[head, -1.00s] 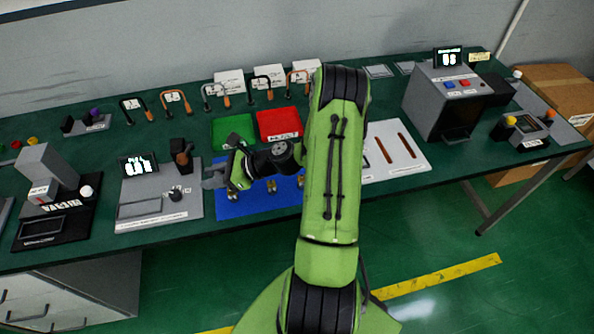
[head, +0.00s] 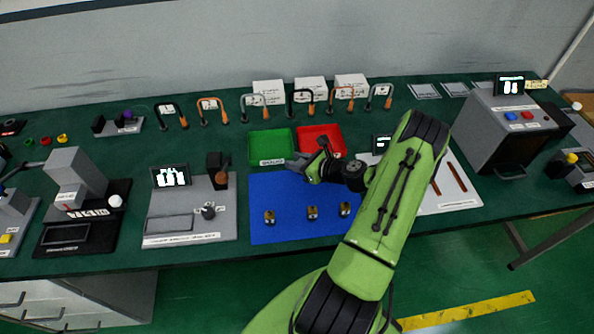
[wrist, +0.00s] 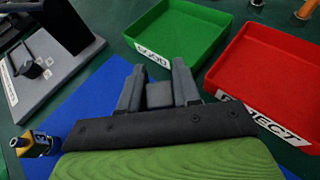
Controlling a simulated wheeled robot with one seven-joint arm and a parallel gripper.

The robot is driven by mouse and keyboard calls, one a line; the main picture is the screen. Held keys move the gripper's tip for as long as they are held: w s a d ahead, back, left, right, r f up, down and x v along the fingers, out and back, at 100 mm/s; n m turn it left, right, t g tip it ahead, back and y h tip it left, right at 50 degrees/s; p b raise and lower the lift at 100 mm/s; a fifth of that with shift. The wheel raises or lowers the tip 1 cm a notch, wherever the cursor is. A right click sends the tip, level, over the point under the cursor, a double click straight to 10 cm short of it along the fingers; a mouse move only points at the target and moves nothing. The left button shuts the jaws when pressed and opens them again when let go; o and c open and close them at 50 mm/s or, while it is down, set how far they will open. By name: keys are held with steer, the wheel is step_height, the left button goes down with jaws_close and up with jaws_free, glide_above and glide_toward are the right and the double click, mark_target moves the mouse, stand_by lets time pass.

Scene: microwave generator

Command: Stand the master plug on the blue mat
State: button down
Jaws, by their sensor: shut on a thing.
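The blue mat (head: 285,190) lies mid-table, and part of it shows in the wrist view (wrist: 85,105). Several small brass plugs, such as this one (head: 312,213), stand along its front in the head view; one labelled brass plug (wrist: 36,143) shows at the lower left of the wrist view. My gripper (head: 297,161) is above the back of the mat, near the trays. In the wrist view its fingers (wrist: 158,80) are shut on a grey piece, apparently the master plug (wrist: 159,95). Its lower part is hidden.
The green GOOD tray (head: 270,146) and red REJECT tray (head: 322,137) sit behind the mat. A grey gauge station (head: 228,226) with a display stands left of it, and a white board (head: 455,195) lies to the right. The mat's middle looks clear.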

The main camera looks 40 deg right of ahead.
steer(key=shift+f, duration=1.4)
steer(key=c, duration=0.8)
jaws_free()
steer(key=shift+r, duration=0.1)
